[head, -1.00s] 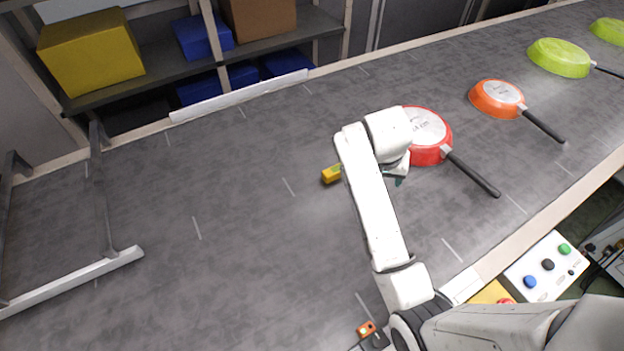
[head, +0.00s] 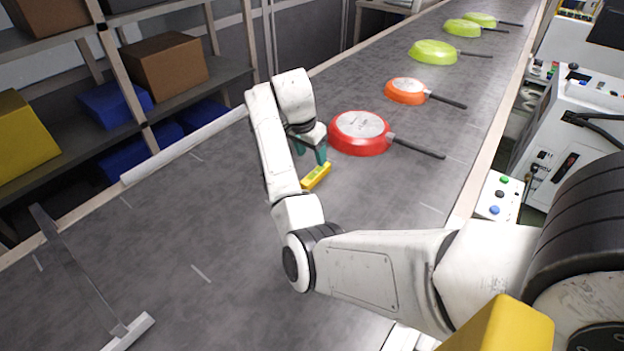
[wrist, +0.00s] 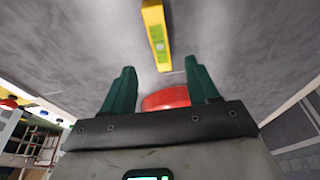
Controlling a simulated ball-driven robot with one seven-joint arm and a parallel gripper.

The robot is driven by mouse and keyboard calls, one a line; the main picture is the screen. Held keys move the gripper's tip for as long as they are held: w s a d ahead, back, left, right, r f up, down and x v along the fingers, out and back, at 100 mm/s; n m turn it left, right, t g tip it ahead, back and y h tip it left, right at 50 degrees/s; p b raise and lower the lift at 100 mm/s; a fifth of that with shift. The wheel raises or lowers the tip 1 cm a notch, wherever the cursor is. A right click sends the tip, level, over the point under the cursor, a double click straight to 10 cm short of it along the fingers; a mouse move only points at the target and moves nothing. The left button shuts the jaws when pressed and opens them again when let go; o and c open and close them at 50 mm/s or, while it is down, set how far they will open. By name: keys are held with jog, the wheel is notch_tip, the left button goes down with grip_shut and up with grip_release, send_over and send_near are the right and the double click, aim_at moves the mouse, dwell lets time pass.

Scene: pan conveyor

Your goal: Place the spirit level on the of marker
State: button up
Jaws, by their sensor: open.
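The yellow spirit level (head: 316,176) with a green window lies on the grey conveyor, left of and nearer than the red pan. My gripper (head: 311,153) is just above its far end, with teal fingers pointing down. In the wrist view the spirit level (wrist: 156,35) lies beyond the fingertips, roughly in line with the gap between them. My gripper (wrist: 160,71) is open there, with nothing held between its fingers. I cannot tell which mark on the belt is the marker; only short pale dashes (head: 201,273) show.
An orange pan (head: 405,91) and several green pans stand farther along the conveyor (head: 240,235). Shelves with boxes line the left side. A control box (head: 497,195) stands right.

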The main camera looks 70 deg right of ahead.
aim_at(316, 172)
jog(key=x, duration=0.8)
jog(key=shift+a+f+p, duration=0.1)
jog(key=shift+f+p, duration=0.1)
jog(key=shift+p, duration=0.1)
grip_shut()
jog(key=shift+w+r, duration=0.1)
dwell(0.3)
